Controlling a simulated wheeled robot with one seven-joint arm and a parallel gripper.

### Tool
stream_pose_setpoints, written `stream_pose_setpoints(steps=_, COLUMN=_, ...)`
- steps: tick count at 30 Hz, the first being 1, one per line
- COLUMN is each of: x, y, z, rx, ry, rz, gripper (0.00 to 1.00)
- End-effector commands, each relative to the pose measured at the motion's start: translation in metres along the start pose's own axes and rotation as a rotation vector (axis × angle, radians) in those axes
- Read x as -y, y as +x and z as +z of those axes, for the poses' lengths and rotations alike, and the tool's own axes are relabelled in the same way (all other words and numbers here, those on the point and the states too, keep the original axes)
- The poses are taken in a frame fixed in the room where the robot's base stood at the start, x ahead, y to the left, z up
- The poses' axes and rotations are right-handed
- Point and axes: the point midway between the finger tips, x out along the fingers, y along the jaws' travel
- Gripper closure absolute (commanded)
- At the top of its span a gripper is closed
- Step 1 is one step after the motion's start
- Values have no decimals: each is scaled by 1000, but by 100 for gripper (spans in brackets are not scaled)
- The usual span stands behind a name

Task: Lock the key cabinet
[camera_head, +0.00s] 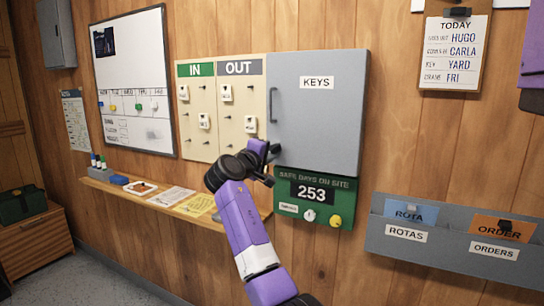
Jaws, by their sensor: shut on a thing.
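The grey key cabinet (325,115) hangs on the wooden wall, with a white KEYS label (317,83). Its door looks closed, and a dark upright handle (272,105) is on the door's left side. My gripper (270,151) is at the cabinet's lower left corner, below the handle. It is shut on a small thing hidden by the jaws. The lock is also hidden there, so I cannot see its position or whether a key is in it.
The green safe-days board (345,208) is directly below the cabinet, close to my gripper. The IN/OUT key board (202,145) adjoins it on the left. A narrow shelf (120,190) with papers runs below. A grey document rack (383,238) is at the right.

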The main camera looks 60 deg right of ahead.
Motion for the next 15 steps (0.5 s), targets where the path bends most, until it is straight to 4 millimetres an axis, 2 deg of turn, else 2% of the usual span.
stream_pose_setpoints(steps=15, x=1, y=1, z=2, rx=4, ry=45, rz=-3, gripper=100)
